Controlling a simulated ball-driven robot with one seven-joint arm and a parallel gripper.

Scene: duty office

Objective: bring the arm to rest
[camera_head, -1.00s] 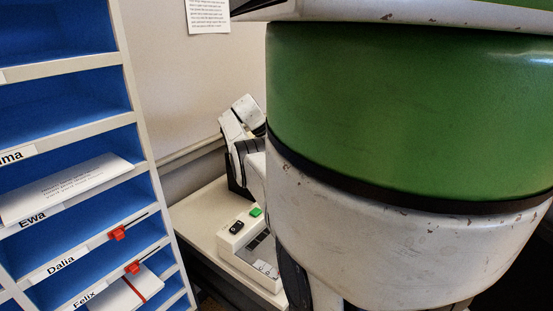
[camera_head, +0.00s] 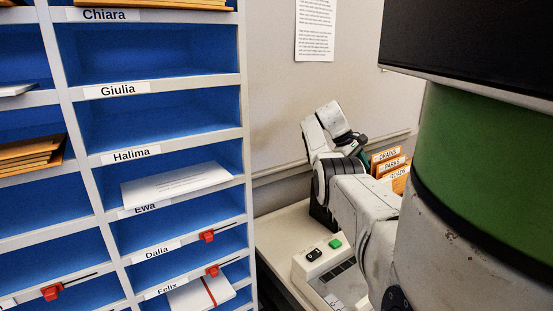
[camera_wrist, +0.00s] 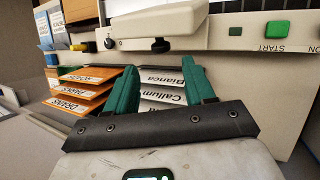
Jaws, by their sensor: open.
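My gripper (camera_wrist: 160,84) shows in the wrist view with its two green fingers spread apart and nothing between them. Beyond the fingers are cards labelled Bianca (camera_wrist: 162,78) and Callum (camera_wrist: 160,97), with orange folders (camera_wrist: 82,90) to their left. I cannot tell how far the fingertips are from them. In the head view my bent arm (camera_head: 350,190) stands over the desk at the right, near orange folders (camera_head: 388,160). The fingers are mostly hidden there.
A blue pigeonhole shelf (camera_head: 245,120) with name labels fills the left, with envelopes and red sliders. A pale machine (camera_head: 305,272) with a green button (camera_head: 335,243) sits on the desk (camera_head: 275,235). Its START button (camera_wrist: 278,29) shows in the wrist view. A wall stands behind.

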